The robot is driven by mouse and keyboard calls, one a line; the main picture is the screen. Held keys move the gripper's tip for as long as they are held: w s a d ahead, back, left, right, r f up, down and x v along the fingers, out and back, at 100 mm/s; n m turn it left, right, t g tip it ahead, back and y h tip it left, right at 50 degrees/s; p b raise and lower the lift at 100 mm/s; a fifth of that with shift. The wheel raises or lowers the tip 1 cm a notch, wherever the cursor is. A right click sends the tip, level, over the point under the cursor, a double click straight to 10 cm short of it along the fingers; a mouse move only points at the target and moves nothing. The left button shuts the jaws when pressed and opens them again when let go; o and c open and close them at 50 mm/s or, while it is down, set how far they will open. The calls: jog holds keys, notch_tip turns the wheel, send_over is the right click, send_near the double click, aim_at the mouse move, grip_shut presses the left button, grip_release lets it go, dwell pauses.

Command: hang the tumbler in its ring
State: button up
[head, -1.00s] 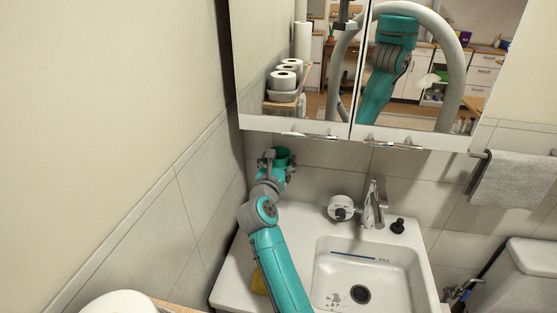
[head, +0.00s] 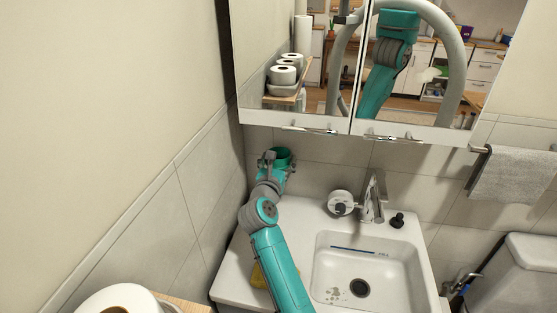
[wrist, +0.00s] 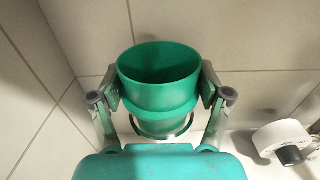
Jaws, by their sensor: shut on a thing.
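The green tumbler (head: 284,157) is upright near the back wall, above the sink's left back corner. In the wrist view the tumbler (wrist: 158,97) stands between the two fingers of my gripper (wrist: 161,88), its open mouth facing up. My gripper (head: 270,160) is shut on its sides. A thin metal ring (wrist: 188,126) shows as an arc around the tumbler's narrower lower part. The tumbler hides the back of the ring, and I cannot tell whether it rests in it.
A white round fixture with a dark knob (head: 341,203) stands right of my gripper, beside the tap (head: 374,197). The sink (head: 395,265) lies below. A mirror cabinet (head: 350,128) hangs above. The tiled left wall (head: 185,215) is close.

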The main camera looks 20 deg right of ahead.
jog(key=shift+f, duration=0.15)
jog(key=shift+f, duration=0.85)
jog(key=shift+f, duration=0.35)
dwell(0.3)
jog(key=o, duration=1.1)
jog(key=shift+r, duration=3.5)
jog(key=shift+s, duration=0.1)
